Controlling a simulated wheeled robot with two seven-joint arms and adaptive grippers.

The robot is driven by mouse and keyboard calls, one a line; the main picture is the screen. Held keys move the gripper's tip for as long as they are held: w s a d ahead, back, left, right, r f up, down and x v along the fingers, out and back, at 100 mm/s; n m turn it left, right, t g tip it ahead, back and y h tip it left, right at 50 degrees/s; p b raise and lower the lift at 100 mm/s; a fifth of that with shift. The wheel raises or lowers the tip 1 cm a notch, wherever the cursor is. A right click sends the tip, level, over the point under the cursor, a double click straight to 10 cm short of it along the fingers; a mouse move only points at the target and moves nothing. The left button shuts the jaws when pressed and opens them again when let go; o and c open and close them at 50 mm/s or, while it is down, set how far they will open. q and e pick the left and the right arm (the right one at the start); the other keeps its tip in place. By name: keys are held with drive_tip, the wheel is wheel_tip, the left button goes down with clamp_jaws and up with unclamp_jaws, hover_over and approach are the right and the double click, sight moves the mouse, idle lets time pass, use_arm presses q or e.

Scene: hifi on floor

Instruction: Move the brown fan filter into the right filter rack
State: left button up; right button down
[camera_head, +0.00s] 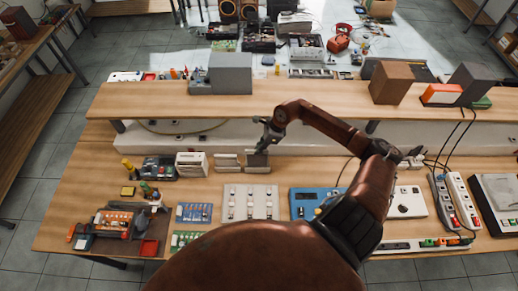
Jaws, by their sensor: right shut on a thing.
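My right arm reaches over the bench to my right gripper (264,146), which points down and is shut on a small, dark grey-brown plate, the fan filter (258,159). The plate is at the right one of two small racks beside each other near the middle of the bench. The left rack (228,161) is pale and looks empty. The right rack (258,168) is mostly covered by the plate and gripper. I cannot tell whether the plate is seated in the rack or just above it. My left gripper is not in view.
A white slotted box (191,165) stands left of the racks. A white panel (250,202) and a blue device (316,201) lie in front. A raised wooden shelf (300,108) runs behind, with a grey box (230,73) on it. Power strips (459,200) are at right.

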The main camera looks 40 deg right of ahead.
drive_tip(key=shift+f+b, duration=1.55)
drive_tip(key=shift+f, duration=0.35)
drive_tip(key=c, duration=1.9)
unclamp_jaws()
drive_tip(key=shift+c, duration=0.2)
drive_tip(key=shift+o, duration=0.3)
drive_tip(key=o, duration=0.4)
drive_tip(key=shift+r, duration=0.15)
drive_tip(key=shift+r+p, duration=1.25)
drive_tip(key=shift+r, duration=1.65)
